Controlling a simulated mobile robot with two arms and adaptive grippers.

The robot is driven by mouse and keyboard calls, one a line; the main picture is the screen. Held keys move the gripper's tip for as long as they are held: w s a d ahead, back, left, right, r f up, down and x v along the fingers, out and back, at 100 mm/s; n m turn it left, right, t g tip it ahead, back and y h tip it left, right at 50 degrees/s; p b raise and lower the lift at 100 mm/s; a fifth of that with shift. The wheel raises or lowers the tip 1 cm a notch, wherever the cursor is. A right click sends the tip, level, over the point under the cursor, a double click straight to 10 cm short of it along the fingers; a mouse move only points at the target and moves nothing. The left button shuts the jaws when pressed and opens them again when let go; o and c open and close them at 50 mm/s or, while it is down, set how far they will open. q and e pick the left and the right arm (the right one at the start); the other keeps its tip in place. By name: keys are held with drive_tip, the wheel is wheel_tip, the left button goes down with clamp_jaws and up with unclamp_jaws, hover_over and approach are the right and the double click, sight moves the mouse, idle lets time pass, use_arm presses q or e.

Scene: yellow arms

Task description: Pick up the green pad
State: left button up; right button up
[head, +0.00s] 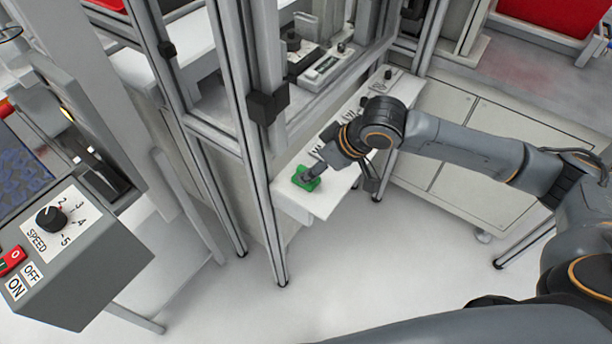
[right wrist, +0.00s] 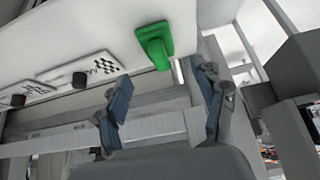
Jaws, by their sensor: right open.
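The green pad (head: 306,178) lies on a narrow white shelf (head: 322,203) near the shelf's front end in the head view. In the right wrist view the green pad (right wrist: 154,42) shows as a flat plate with a raised block, above and between my fingers. My right gripper (head: 312,172) is at the pad in the head view, its fingertips partly over it. In the right wrist view my right gripper (right wrist: 163,95) has its two blue-grey fingers spread wide with nothing between them. I cannot tell whether a finger touches the pad. My left gripper is not in view.
Metal frame posts (head: 250,130) stand just left of the shelf. Checkered plates with black knobs (right wrist: 80,78) sit on the shelf beside the pad. A grey control box with a speed dial (head: 75,250) is at the lower left. A white cabinet (head: 465,150) stands behind my right arm.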

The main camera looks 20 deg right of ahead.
sight(304, 169)
drive_tip(key=x, duration=0.5)
drive_tip(key=shift+f, duration=0.15)
drive_tip(key=shift+s, duration=0.1)
drive_tip(key=shift+c, duration=0.4)
drive_tip(key=c, duration=1.2)
drive_tip(key=shift+o, duration=0.2)
drive_tip(key=shift+r, duration=0.7)
drive_tip(key=s+d+r, duration=0.5)
drive_tip(key=s+r, duration=0.6)
drive_tip(key=s, duration=0.2)
drive_tip(key=shift+d+r, duration=0.2)
drive_tip(key=shift+r, duration=0.15)
